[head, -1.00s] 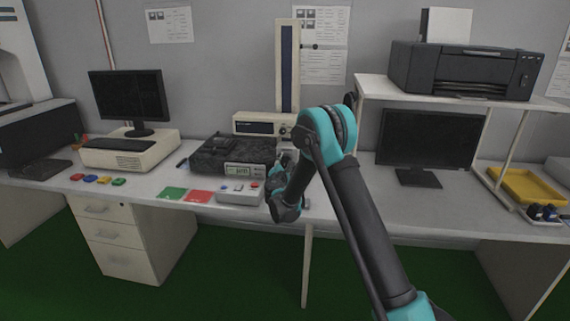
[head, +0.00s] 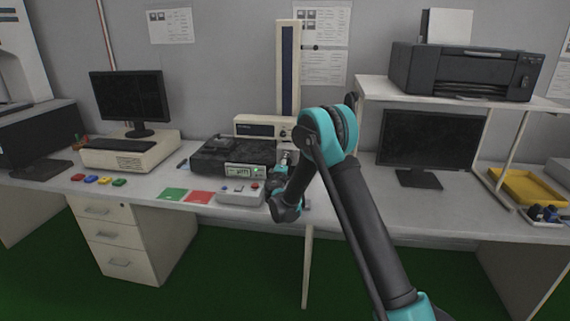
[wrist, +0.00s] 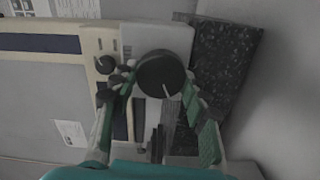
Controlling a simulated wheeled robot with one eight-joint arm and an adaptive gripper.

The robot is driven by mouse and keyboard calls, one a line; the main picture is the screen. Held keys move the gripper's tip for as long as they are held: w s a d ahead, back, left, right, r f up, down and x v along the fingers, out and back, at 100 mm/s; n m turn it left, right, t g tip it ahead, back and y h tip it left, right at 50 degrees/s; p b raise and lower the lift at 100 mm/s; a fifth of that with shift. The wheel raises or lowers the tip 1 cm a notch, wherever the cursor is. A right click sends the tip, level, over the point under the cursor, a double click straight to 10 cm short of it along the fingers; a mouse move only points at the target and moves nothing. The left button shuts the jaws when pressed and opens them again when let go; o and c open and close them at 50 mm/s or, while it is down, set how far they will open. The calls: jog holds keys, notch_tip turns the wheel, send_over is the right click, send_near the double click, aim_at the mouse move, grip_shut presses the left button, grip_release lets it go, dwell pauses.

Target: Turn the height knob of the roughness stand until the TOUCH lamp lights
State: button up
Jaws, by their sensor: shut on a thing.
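The roughness stand (head: 288,75) is a tall beige column with a dark blue strip, near the wall in the head view. A beige unit (head: 258,122) with a dark front is at its lower part. In the wrist view the height knob (wrist: 161,72) is a round black knob with a white pointer line, tilted toward lower right. My gripper (wrist: 159,86) has one finger on each side of the knob and is shut on it. In the head view my gripper (head: 287,158) is small and partly hidden by my arm. I cannot make out the TOUCH lamp.
A grey control box (head: 238,196) with buttons is in front. A monitor (head: 428,140) and a printer shelf (head: 440,92) stand at right.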

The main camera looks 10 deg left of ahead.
jog(key=shift+m, duration=0.7)
jog(key=o, duration=1.2)
jog(key=shift+c, duration=0.2)
jog(key=s, duration=1.2)
jog(key=shift+a, duration=0.15)
